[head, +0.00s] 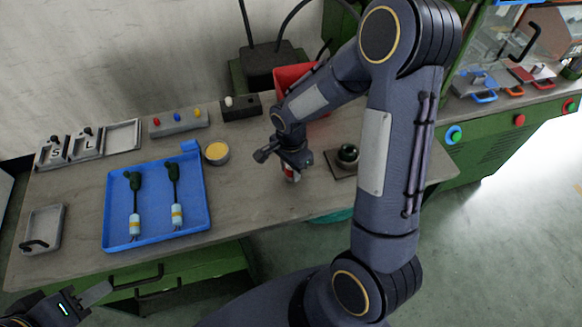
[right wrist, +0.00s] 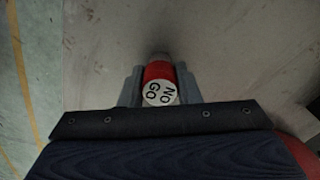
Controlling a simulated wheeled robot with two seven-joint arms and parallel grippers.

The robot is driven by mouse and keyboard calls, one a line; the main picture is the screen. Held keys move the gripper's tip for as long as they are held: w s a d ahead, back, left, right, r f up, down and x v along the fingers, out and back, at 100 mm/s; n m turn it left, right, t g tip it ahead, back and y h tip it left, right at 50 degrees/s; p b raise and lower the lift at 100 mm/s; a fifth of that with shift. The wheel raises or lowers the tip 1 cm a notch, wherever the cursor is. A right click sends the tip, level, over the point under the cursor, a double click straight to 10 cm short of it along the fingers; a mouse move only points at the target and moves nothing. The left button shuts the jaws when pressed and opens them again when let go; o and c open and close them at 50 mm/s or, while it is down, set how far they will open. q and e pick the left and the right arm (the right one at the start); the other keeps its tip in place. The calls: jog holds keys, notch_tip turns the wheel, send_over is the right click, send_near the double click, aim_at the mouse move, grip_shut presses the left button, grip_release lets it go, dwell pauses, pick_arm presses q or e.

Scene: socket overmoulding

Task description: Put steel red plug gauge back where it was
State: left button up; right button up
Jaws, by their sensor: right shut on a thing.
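The steel red plug gauge (right wrist: 158,84) is held between the two fingers of my right gripper (right wrist: 160,88). Its end cap faces the wrist camera, lettered NO GO, with a red band behind it. In the head view my right gripper (head: 289,160) points down over the worktop, and a bit of the red and white gauge (head: 290,174) shows below it. The gauge's lower end is hidden, so I cannot tell whether it touches the worktop. My left gripper (head: 92,296) is low at the bottom left, off the worktop's front; its jaw opening is unclear.
A red bin (head: 290,75) stands behind.

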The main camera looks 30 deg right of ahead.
jog(key=shift+f+b, duration=0.2)
jog(key=shift+b, duration=0.1)
jog(key=o, duration=1.1)
jog(key=shift+c, duration=0.2)
notch_tip(320, 180, up, 12)
jog(key=s+a+r+n+t+y, duration=0.2)
jog(key=s+r+n, duration=0.1)
jog(key=s+n, duration=0.3)
jog(key=s+a+r+n+t+y, duration=0.1)
jog(key=s+a+r+n+t, duration=0.1)
jog(key=s+n, duration=0.5)
jog(key=s+r+t, duration=0.1)
jog(key=s+r, duration=0.1)
jog(key=s, duration=0.2)
jog(key=shift+r+n+t+y+p, duration=0.2)
jog(key=shift+n+t+y+p, duration=0.1)
jog(key=shift+y+p, duration=0.1)
jog(key=shift+a, duration=0.1)
